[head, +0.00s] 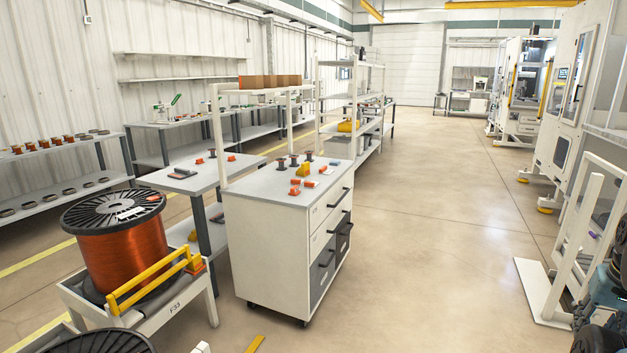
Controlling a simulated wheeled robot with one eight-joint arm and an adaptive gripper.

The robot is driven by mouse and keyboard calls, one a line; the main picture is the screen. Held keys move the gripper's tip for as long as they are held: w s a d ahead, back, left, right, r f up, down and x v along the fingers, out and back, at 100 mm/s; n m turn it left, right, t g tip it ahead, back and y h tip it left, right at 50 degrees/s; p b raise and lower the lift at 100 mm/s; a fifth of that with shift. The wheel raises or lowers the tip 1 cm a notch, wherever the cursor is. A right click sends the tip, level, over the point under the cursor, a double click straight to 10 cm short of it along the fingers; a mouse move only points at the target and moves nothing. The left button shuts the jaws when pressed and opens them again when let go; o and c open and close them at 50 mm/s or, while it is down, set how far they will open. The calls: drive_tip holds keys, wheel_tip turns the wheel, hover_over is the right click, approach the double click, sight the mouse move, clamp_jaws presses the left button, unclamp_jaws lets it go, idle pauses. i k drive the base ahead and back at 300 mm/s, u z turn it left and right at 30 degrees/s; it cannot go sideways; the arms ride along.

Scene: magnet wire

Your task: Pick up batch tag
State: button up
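I cannot make out for certain which item is the batch tag. Small orange pieces (295,191) and a small pale, flat item (327,170) lie on top of the white drawer cart (262,184), too small to read. A white label (128,215) lies on the black top flange of the large copper wire spool (125,258) at the left. My gripper does not show clearly anywhere in the head view.
The spool sits on a low white stand (174,311) with a yellow bar. Workbenches and shelves (35,203) line the left wall. Tall white machines (560,110) stand at the right. The concrete floor (430,225) between cart and machines is clear.

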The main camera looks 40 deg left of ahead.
sight(297, 182)
drive_tip(key=u, duration=0.1)
drive_tip(key=i, duration=1.05)
drive_tip(key=u, duration=0.6)
drive_tip(key=i, duration=0.9)
drive_tip(key=u, duration=1.1)
drive_tip(key=i, duration=0.75)
drive_tip(key=u, duration=0.5)
